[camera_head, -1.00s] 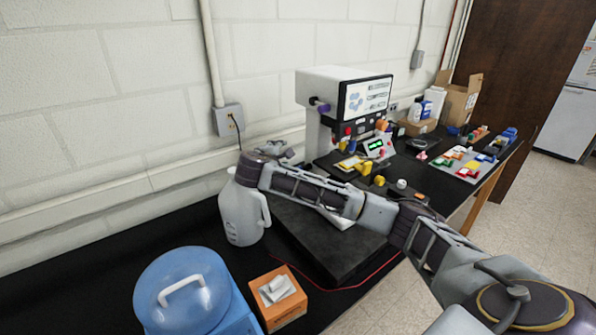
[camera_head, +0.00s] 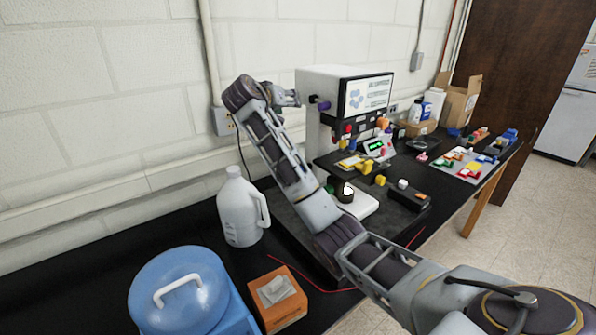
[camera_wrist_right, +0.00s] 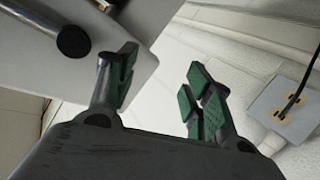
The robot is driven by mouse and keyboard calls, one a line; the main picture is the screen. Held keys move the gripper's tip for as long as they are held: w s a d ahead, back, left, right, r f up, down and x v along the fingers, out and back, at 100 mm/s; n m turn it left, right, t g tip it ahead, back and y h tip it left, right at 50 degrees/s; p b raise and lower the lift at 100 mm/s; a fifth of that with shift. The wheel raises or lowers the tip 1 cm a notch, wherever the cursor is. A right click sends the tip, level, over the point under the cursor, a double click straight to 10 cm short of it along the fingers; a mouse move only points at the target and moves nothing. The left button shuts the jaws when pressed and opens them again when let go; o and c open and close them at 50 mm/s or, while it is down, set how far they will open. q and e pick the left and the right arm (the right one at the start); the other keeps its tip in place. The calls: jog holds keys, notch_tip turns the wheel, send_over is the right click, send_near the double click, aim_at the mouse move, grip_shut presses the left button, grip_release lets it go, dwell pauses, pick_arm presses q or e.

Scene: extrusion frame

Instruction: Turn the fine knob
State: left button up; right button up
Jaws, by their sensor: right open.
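A white machine (camera_head: 325,80) with a front screen stands on the bench against the wall. A dark purple knob (camera_head: 322,103) sticks out of its left side; I cannot tell whether this is the fine knob. A dark round knob (camera_wrist_right: 73,41) on a pale panel shows at the upper left of the right wrist view. My right gripper (camera_head: 297,98) is raised beside the machine's left side, near the knob. In the right wrist view its green-padded fingers (camera_wrist_right: 158,90) are apart with nothing between them. My left gripper is not in view.
A white jug (camera_head: 240,212), a blue water container (camera_head: 180,285) and an orange tissue box (camera_head: 278,300) stand at the front left. A wall outlet (camera_wrist_right: 285,107) is right of the fingers. Small coloured items crowd the right bench.

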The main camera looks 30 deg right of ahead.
jog(key=a+f+m+g+y+b, duration=0.1)
jog(key=a+f+m+g, duration=0.1)
jog(key=f+m, duration=0.3)
jog(key=a+f+m+g+y+b, duration=0.1)
jog(key=f+m, duration=0.5)
jog(key=f, duration=0.6)
jog(key=a+g+y, duration=0.1)
jog(key=g, duration=0.1)
jog(key=shift+s+g, duration=0.3)
jog(key=shift+s, duration=0.1)
jog(key=shift+d+f, duration=0.1)
jog(key=shift+f, duration=0.05)
jog(key=shift+p+x, duration=1.35)
jog(key=shift+x, duration=5.45)
jog(key=c, duration=1)
